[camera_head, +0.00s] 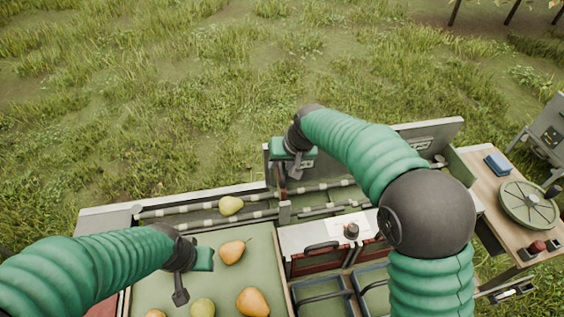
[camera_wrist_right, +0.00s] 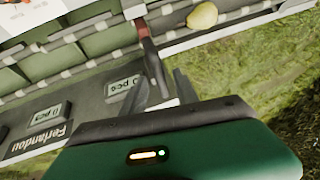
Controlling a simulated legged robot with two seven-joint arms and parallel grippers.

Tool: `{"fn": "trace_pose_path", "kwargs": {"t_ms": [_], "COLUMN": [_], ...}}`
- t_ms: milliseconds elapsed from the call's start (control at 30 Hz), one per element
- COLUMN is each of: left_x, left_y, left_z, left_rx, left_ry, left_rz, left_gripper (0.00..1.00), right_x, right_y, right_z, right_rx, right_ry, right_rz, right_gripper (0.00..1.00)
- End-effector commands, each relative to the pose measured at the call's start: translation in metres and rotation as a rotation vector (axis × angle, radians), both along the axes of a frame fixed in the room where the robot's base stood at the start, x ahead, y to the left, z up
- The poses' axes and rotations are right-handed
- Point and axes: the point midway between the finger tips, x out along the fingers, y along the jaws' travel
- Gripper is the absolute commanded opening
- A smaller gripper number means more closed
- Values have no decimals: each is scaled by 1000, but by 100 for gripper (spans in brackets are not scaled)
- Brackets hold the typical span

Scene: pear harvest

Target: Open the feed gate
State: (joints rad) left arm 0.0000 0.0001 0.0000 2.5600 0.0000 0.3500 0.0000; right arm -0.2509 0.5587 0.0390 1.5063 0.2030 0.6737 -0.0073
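My right gripper (camera_head: 294,176) is over the upright grey gate piece (camera_head: 284,212) at the middle of the conveyor. In the right wrist view the two dark fingers of my right gripper (camera_wrist_right: 162,92) stand apart. A reddish-brown lever (camera_wrist_right: 151,62) reaches down between them from a pale post (camera_wrist_right: 133,10); I cannot tell whether they touch it. A yellow-green pear (camera_head: 230,205) lies on the roller conveyor (camera_head: 180,211), left of the gate; the pear also shows in the right wrist view (camera_wrist_right: 202,16). My left gripper (camera_head: 192,278) hangs over the green tray, its finger gap unclear.
The green tray (camera_head: 215,285) holds several pears. Blue-grey bins (camera_head: 320,306) and a white-topped red box (camera_head: 315,262) stand right of it. A wooden side table (camera_head: 490,180) carries a round green dial (camera_head: 528,204). Grass lies behind the conveyor.

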Motion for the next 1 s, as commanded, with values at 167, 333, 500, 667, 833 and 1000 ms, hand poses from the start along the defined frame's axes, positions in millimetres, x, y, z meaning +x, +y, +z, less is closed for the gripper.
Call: {"fn": "trace_pose_path", "kwargs": {"t_ms": [167,333,500,667,833,1000], "left_x": [0,0,0,0,0,0], "left_y": [0,0,0,0,0,0], "left_z": [-2,-8,-11,-12,-12,-12], "left_rx": [0,0,0,0,0,0], "left_ry": [0,0,0,0,0,0], "left_rz": [0,0,0,0,0,0], "left_gripper": [36,36,36,36,36,36], "right_x": [-4,-19,-36,-48,-55,-56], "right_y": [-4,-14,-27,-37,-41,-42], "right_z": [13,53,100,133,150,152], "right_rx": [1,1,1,1,0,0], "right_ry": [-3,-6,-6,-3,1,2], "right_rz": [-1,-1,-1,-1,0,0], "right_gripper": [36,36,36,36,36,36]}}
